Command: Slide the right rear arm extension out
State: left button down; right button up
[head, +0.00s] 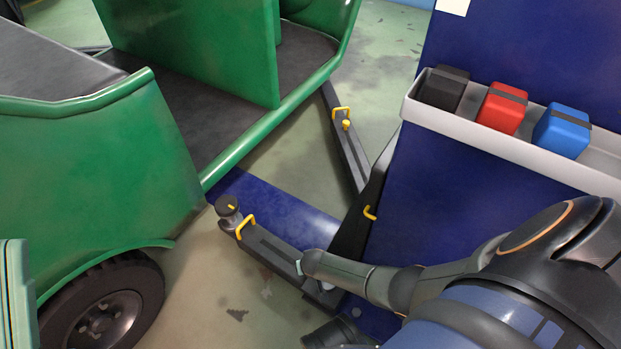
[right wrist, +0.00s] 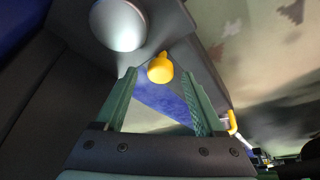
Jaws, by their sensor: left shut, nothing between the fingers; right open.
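The near lift arm (head: 275,250) runs from the blue lift toward the green rickshaw. Its outer end carries a round dark pad (head: 228,206) and a yellow handle (head: 245,225), close to the rickshaw's lower edge. My right arm reaches over the inner end of this lift arm; its gripper is mostly hidden in the head view. In the right wrist view my right gripper (right wrist: 158,72) is open, with a yellow knob (right wrist: 160,67) showing between its fingertips; contact is unclear. A yellow handle also shows there (right wrist: 232,123). My left gripper (head: 14,265) is shut and empty at the left edge.
The green rickshaw (head: 110,160) with its wheel (head: 105,300) fills the left. A far lift arm (head: 350,150) has its own yellow handle (head: 341,111). The blue lift column (head: 440,190) bears a tray (head: 480,138) with black, red and blue boxes. Floor between rickshaw and near arm is open.

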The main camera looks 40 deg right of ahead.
jog(key=shift+w+f, duration=0.2)
jog(key=shift+f, duration=0.25)
jog(key=shift+c, duration=0.3)
grip_shut()
dwell(0.9)
